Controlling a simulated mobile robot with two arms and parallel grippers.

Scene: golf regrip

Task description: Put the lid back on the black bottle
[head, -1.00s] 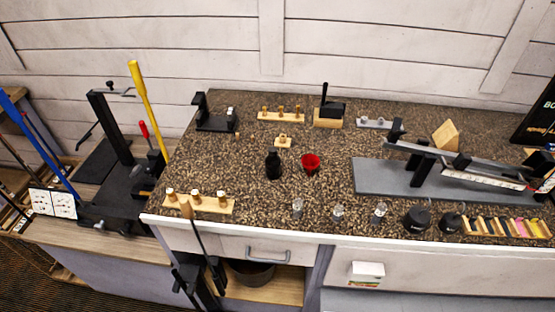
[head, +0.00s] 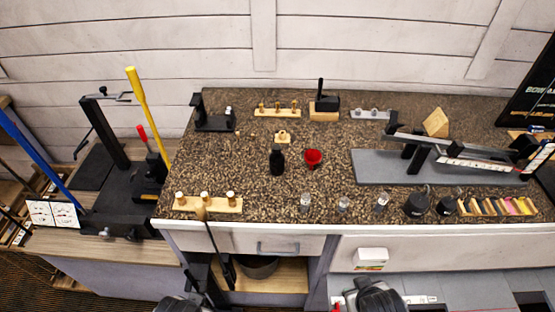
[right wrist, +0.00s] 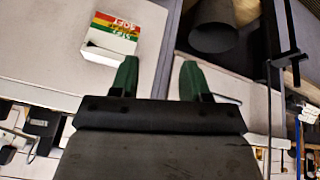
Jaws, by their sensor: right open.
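The black bottle (head: 277,160) stands upright on the speckled counter, left of its middle. A small red cup-like piece (head: 313,158) sits just right of it, apart from it. I cannot make out a separate lid or whether the bottle's neck is bare. My right gripper (right wrist: 157,75) is open and empty in the right wrist view, its two green fingers apart in front of the counter's cabinet front. In the head view only dark parts of my arms show at the bottom edge; my left gripper's fingers are not visible.
The counter (head: 240,180) carries wooden peg blocks (head: 208,203), small glasses (head: 343,205), black pots (head: 417,204) and a grey clamp stand (head: 440,168). A white striped box (head: 370,258) is on the cabinet front. A yellow shaft (head: 147,110) rises at left.

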